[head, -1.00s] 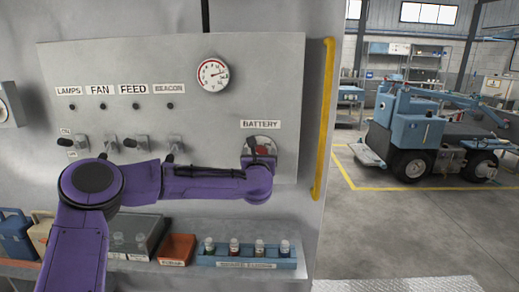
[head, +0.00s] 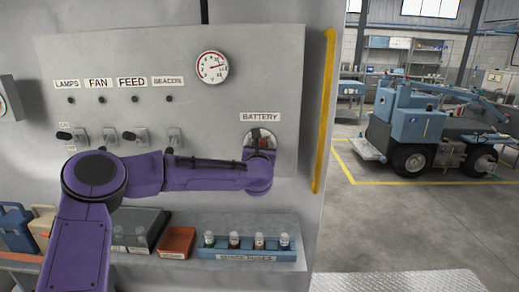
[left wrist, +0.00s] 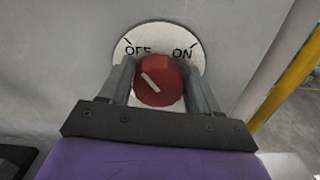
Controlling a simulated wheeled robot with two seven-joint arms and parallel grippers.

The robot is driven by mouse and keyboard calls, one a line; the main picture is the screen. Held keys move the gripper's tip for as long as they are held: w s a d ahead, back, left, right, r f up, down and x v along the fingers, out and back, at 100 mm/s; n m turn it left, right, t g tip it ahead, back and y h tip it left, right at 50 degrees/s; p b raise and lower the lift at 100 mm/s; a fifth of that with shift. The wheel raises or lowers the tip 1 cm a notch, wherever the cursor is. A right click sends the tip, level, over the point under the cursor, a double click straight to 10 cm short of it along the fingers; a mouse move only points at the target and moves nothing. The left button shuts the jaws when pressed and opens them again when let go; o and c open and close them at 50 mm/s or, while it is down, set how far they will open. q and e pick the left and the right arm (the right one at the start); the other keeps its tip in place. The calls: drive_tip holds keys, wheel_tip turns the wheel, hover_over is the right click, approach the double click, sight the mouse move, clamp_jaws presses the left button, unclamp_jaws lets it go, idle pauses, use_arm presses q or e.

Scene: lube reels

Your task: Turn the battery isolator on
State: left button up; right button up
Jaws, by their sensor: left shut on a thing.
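The battery isolator is a red round knob (left wrist: 160,84) on a white disc (left wrist: 160,38) marked OFF at left and ON at right. The disc also shows in the head view (head: 259,135), under the BATTERY label (head: 260,117). My left gripper (left wrist: 159,78) is shut on the knob, one finger on each side. The knob's white line slants up and left, to the OFF side. In the head view my left gripper (head: 261,146) is at the knob, mostly hidden by its wrist. My right gripper is not in view.
A grey panel (head: 120,55) carries a gauge (head: 213,67) and a row of toggle switches (head: 128,136). A yellow rail (head: 324,110) runs upright just right of the panel. Below my arm, a shelf holds a blue rack (head: 247,253) of small bottles and an orange bin (head: 177,242).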

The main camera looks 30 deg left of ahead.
use_arm(q)
drive_tip(key=m+b, duration=0.1)
drive_tip(key=m, duration=0.2)
drive_tip(key=shift+d+f+m, duration=0.1)
drive_tip(key=shift+m, duration=0.2)
drive_tip(key=m, duration=0.4)
drive_tip(key=shift+w+m, duration=0.1)
drive_tip(key=shift+m, duration=0.2)
drive_tip(key=m, duration=0.4)
drive_tip(key=shift+d+f, duration=0.1)
drive_tip(key=shift+d, duration=0.05)
drive_tip(key=shift+f+m+p, duration=0.15)
drive_tip(key=shift+m+p, duration=0.55)
drive_tip(key=shift+m, duration=1.7)
drive_tip(key=o, duration=1)
drive_tip(key=shift+c, duration=0.2)
